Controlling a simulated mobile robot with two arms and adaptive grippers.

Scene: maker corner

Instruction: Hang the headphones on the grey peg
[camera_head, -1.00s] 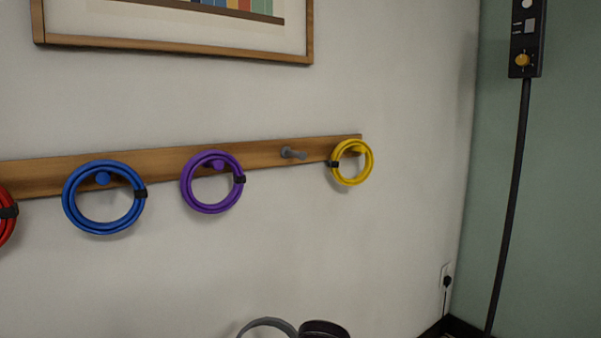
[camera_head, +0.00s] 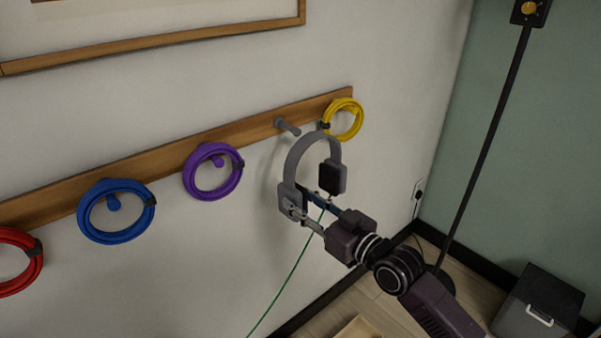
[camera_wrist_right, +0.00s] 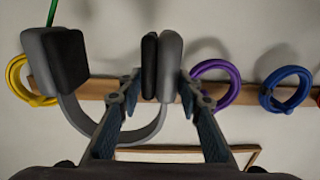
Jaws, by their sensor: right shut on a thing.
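The headphones (camera_head: 299,151) have a grey band and dark-padded ear cups. My right gripper (camera_head: 301,200) is shut on one ear cup, and the band arches upward above it. In the right wrist view, that cup (camera_wrist_right: 169,66) sits between the fingers (camera_wrist_right: 158,90). The grey peg (camera_head: 287,126) sticks out of the wooden rail and is empty. The top of the band appears close to the peg's tip, a little below and right of it; the depth gap is unclear. The peg cannot be made out in the wrist view. My left gripper is out of view.
The wooden rail (camera_head: 160,160) also bears a yellow coil (camera_head: 343,135) just right of the grey peg, and purple (camera_head: 188,174), blue (camera_head: 84,216) and red coils to the left. A green cable (camera_head: 290,278) hangs below the headphones. A dark box (camera_head: 540,300) stands lower right.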

